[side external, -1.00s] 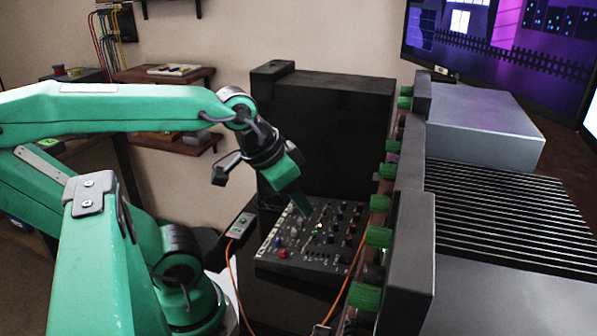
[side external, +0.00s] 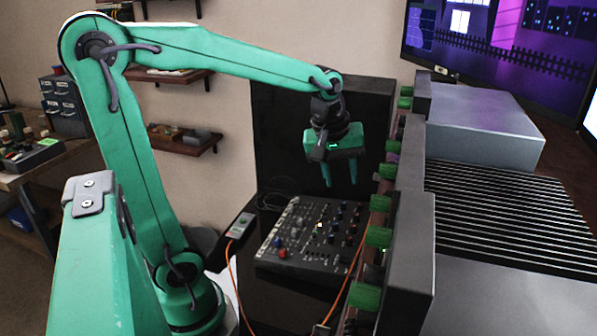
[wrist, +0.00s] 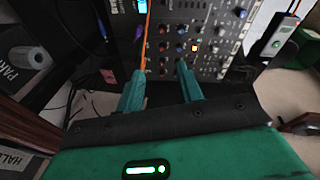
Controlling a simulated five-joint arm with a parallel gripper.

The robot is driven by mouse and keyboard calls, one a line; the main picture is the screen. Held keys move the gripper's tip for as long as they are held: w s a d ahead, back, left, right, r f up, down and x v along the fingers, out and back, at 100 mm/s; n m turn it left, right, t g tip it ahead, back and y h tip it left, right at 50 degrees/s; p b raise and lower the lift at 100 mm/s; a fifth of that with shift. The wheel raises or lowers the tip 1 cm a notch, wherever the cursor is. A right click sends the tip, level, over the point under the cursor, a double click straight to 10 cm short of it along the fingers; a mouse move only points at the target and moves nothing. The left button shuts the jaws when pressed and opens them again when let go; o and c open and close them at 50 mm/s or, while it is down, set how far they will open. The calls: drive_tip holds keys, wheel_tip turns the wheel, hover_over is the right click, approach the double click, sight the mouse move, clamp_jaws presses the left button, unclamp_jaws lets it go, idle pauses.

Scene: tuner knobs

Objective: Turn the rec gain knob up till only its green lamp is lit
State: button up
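The black control panel (side external: 296,262) carries rows of small dark knobs (side external: 330,240). It also shows in the wrist view (wrist: 226,20). I cannot read which knob is the rec gain knob. My gripper (side external: 339,183) hangs above the panel's far right part, fingers pointing down and apart, touching nothing. In the wrist view the gripper (wrist: 160,70) shows a gap with nothing held between the fingers.
A rack with green knobs (side external: 378,237) stands close on the right. An orange cable (side external: 346,290) runs past the panel's right side. A small grey box (side external: 240,225) lies left of the panel. A tall black cabinet (side external: 285,130) stands behind.

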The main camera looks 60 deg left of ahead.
sight(357, 215)
drive_tip(key=shift+w+a+f+n+g, duration=0.5)
drive_tip(key=shift+w+a+f+n, duration=0.65)
drive_tip(key=shift+w+f+n, duration=0.95)
drive_tip(key=shift+w+a+f+n+g, duration=0.5)
drive_tip(key=shift+w+a+f+n, duration=0.9)
drive_tip(key=shift+n, duration=1.3)
drive_tip(key=shift+w+a+f+n+g, duration=0.5)
drive_tip(key=shift+w+a+f+n, duration=0.45)
drive_tip(key=shift+w+f+n, duration=0.9)
drive_tip(key=shift+w+r+n, duration=0.1)
drive_tip(key=shift+r+n, duration=0.15)
drive_tip(key=shift+n, duration=0.3)
drive_tip(key=shift+f, duration=3.8)
clamp_jaws()
